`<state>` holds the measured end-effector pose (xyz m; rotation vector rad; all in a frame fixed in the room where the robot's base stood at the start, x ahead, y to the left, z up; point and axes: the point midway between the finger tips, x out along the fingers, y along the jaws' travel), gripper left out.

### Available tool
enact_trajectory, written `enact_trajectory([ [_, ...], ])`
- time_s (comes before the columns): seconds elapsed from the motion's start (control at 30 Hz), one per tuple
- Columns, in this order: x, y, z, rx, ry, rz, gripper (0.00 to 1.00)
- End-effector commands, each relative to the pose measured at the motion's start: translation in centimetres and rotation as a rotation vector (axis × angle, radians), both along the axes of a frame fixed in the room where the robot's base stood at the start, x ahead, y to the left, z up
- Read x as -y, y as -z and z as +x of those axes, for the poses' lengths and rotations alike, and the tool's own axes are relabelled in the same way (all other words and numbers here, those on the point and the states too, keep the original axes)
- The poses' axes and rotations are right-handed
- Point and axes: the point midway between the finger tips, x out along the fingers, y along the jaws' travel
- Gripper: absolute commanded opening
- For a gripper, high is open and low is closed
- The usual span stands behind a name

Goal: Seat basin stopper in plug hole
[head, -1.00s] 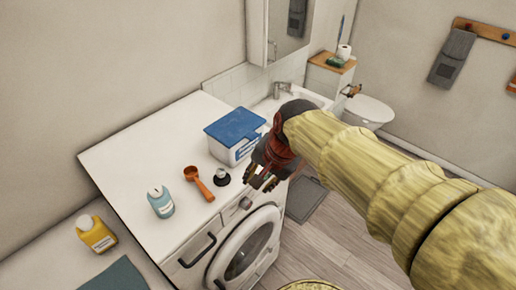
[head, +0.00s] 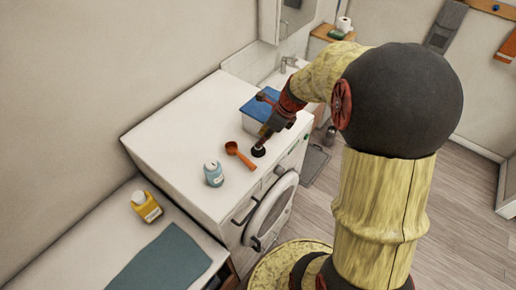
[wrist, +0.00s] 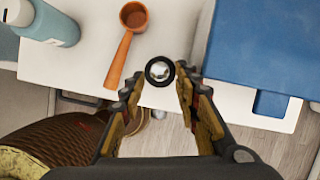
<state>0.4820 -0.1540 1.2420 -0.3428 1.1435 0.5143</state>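The basin stopper (head: 258,151) is a small black disc with a shiny metal knob. It stands on the white worktop above the washing machine, near the front edge. My gripper (head: 264,138) points down just over it. In the wrist view the stopper (wrist: 160,72) shows between and slightly beyond the two fingertips (wrist: 156,82), with a gap on each side. The gripper is open and empty. The basin (head: 274,78) is at the back right, mostly hidden behind my arm, with its tap (head: 288,63). The plug hole is out of sight.
An orange scoop (head: 238,154) lies just left of the stopper. A blue-lidded box (head: 256,108) stands close behind it, partly covered by my gripper.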

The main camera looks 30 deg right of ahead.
Motion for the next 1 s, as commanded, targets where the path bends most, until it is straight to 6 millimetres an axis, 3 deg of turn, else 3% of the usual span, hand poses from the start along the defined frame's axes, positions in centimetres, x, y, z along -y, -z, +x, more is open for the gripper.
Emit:
enact_trajectory([
  [0.2,-0.8,2.8,0.8,-0.002,-0.002,0.001,0.32],
  [0.53,-0.9,3.3,1.1,0.001,-0.001,-0.001,0.32],
  [1.0,-0.9,3.3,1.1,0.001,-0.001,-0.001,0.05],
])
